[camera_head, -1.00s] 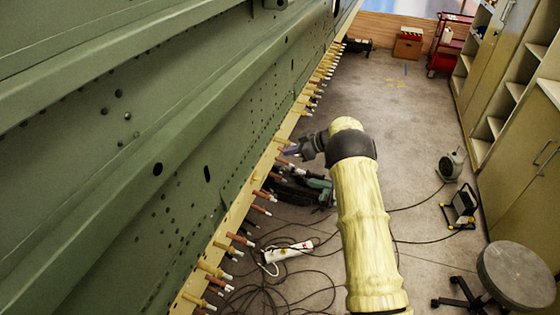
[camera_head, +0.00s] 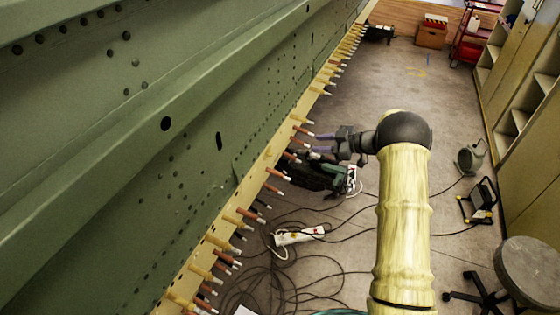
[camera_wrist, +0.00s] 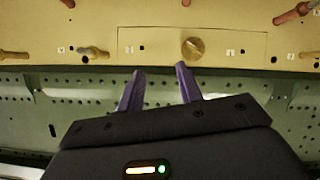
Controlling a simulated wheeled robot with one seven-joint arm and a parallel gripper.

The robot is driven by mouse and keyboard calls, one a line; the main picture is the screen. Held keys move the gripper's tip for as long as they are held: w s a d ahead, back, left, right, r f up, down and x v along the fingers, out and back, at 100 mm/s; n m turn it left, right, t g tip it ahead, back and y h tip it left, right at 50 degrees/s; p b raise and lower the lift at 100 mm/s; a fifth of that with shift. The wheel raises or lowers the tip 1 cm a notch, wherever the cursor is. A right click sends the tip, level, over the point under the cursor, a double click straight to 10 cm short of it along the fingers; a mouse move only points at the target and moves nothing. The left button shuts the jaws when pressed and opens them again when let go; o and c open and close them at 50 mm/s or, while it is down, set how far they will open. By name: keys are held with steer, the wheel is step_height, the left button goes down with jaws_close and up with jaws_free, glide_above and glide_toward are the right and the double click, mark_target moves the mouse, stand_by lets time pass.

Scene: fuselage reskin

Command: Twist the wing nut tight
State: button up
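A brass-coloured round fastener head (camera_wrist: 193,47) stands out of the outlined panel on the yellow strip in the wrist view, seen nearly end-on. It may be the wing nut; its wings cannot be made out. My gripper (camera_wrist: 160,75) is open, with two purple fingers apart and nothing between them. The fastener lies beyond the right fingertip, and I see no contact. In the head view my gripper (camera_head: 316,143) reaches left towards the yellow strip (camera_head: 236,208) along the green fuselage skin (camera_head: 110,170). Which fastener it faces is hard to tell there.
Several copper and yellow pegs stick out along the strip; one yellow peg (camera_wrist: 93,52) is left of the panel. A power strip (camera_head: 300,236) and cables lie on the floor. A stool (camera_head: 530,270) and cabinets stand at right.

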mark_target(270, 154)
steer(key=s+f+n+t+y+b, duration=0.1)
steer(key=s+f+n+t+b, duration=0.1)
steer(key=s+n+b, duration=0.1)
steer(key=s+f+n+t+y+b, duration=0.1)
steer(key=s+f+n+t+b, duration=0.1)
steer(key=s+b, duration=0.4)
steer(key=s+f+n, duration=0.1)
steer(key=s, duration=0.1)
steer(key=shift+s+y, duration=0.3)
steer(key=shift+y, duration=0.1)
steer(key=shift+r, duration=0.1)
steer(key=p+x, duration=0.4)
steer(key=x, duration=1.3)
steer(key=shift+w+p, duration=0.15)
steer(key=shift+p, duration=0.25)
steer(key=shift+a, duration=0.1)
jaws_close()
